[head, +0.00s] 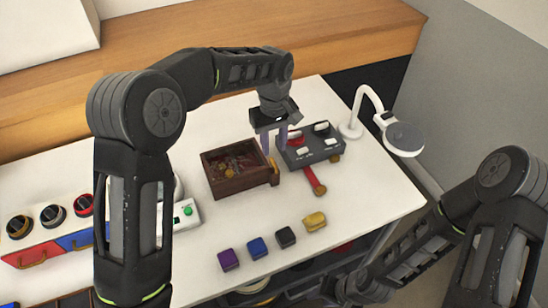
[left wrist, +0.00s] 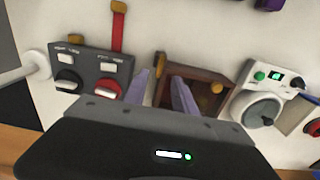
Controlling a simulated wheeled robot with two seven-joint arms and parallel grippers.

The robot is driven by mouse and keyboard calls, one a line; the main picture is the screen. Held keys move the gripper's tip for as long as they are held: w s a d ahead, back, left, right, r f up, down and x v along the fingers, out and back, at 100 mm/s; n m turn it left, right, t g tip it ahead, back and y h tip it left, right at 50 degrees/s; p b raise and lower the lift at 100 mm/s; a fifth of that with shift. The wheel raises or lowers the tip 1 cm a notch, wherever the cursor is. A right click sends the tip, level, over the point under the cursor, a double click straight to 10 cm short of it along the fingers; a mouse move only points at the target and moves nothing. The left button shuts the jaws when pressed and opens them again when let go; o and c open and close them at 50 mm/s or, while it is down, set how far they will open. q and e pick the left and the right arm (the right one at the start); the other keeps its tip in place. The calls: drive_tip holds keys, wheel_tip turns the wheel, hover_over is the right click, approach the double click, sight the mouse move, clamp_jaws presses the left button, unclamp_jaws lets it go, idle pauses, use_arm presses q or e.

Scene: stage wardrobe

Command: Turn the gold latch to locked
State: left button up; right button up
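A gold latch piece (head: 275,174) sits at the right front corner of a dark wooden box (head: 212,183). In the left wrist view the gold piece (left wrist: 160,62) stands at the box's left edge, close beside a finger. My left gripper (head: 273,146) points down between the box and a grey switch panel (head: 297,154). In the left wrist view its fingers (left wrist: 162,92) are apart with nothing visibly held; I cannot tell whether one touches the box. My right arm is at the lower right; its fingers are not clearly visible.
The panel has a red strip (head: 314,180) reaching forward. A white lamp (head: 403,139) stands right. Purple, blue, black and yellow blocks (head: 314,222) lie in front. A device with a green button (head: 188,212) stands left of the box. The table's front right is clear.

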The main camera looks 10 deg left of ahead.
sight(274, 162)
use_arm(q)
wheel_tip(274, 162, down, 6)
drive_tip(key=shift+f+p, duration=0.15)
drive_tip(key=shift+p, duration=0.35)
clamp_jaws()
idle(0.4)
